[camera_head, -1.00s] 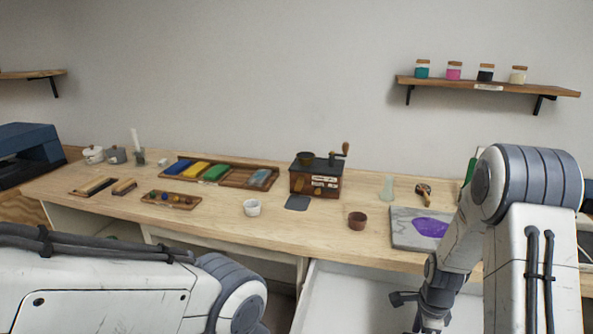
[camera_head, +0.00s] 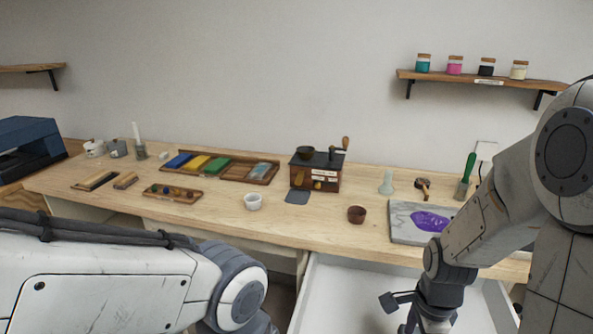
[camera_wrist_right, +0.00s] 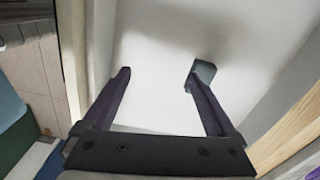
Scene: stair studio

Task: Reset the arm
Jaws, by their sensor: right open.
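My right arm comes in from the right in the head view, and its gripper (camera_head: 402,312) points down over the open white drawer (camera_head: 345,295) below the bench top. In the right wrist view the gripper (camera_wrist_right: 157,82) has its two dark fingers wide apart, with nothing between them. A small grey-teal block (camera_wrist_right: 206,71) shows by the tip of the right-hand finger; I cannot tell whether they touch. My left arm lies across the lower left of the head view, and its gripper is out of view.
The wooden bench (camera_head: 240,224) holds a grinder (camera_head: 316,170), a white cup (camera_head: 253,201), a brown cup (camera_head: 356,214), a colour-block tray (camera_head: 262,182) and a grey slab (camera_head: 402,232) with purple on it. A shelf with jars (camera_head: 480,78) hangs above.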

